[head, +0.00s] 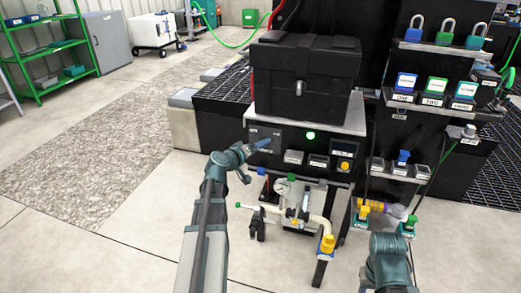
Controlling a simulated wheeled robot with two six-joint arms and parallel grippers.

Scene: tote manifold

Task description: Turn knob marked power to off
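A dark control panel (324,148) forms the front of a bench under a black case. A blue handle-like part (262,143) shows at the panel's left end, and I cannot tell for sure that it is the power knob. The panel's small lettering is too small to read. My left gripper (246,163) is just in front of the panel's left end, close to the blue part. I cannot tell whether it touches it or how far its fingers are apart. My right arm (388,262) is at the lower right, with its fingers hidden.
A black case (305,75) sits on the bench top. A green lamp (311,135) and a yellow button (345,166) are on the panel. Pipes and a gauge (282,188) stand below. Shelves with padlocks (446,30) are at right.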

